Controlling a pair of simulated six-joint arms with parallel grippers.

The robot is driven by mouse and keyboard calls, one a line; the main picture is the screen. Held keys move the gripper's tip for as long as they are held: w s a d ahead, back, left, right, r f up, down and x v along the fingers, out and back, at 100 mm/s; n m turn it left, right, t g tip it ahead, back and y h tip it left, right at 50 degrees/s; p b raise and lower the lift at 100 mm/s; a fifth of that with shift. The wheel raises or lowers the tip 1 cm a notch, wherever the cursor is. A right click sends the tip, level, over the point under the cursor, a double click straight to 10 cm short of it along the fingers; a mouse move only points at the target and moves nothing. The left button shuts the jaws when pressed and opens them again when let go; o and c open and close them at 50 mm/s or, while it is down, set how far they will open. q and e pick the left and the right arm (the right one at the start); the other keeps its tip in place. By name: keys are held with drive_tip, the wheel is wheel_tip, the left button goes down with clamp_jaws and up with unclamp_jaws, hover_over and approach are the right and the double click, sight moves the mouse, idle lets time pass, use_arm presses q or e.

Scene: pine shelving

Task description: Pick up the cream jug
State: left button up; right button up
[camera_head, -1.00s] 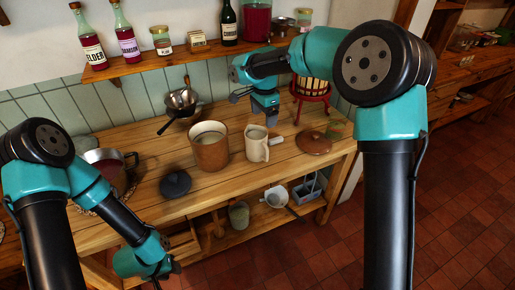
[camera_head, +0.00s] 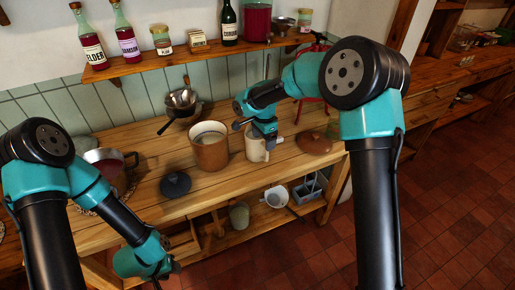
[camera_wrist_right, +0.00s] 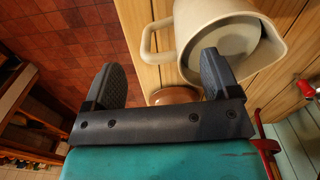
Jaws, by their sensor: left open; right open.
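The cream jug (camera_head: 255,148) stands upright on the wooden worktop, right of a brown crock. My right gripper (camera_head: 266,134) is at the jug's upper right side and hides part of it. In the right wrist view the jug (camera_wrist_right: 262,35) shows its open mouth and its handle (camera_wrist_right: 148,38). The right gripper (camera_wrist_right: 165,78) is open there; one finger overlaps the jug's rim in the picture, the other is off beyond the handle. I cannot tell if it touches. My left gripper (camera_head: 163,277) is low at the worktop's front left, away from the jug.
A dark lid (camera_head: 175,184) lies front left. A bottle shelf (camera_head: 190,55) hangs above.

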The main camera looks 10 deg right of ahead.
sight(259, 147)
drive_tip(key=shift+d+f, duration=0.15)
drive_tip(key=shift+f, duration=1.15)
drive_tip(key=shift+d+f, duration=0.1)
drive_tip(key=shift+f, duration=1.2)
drive_tip(key=shift+r, duration=0.1)
drive_tip(key=c, duration=1.5)
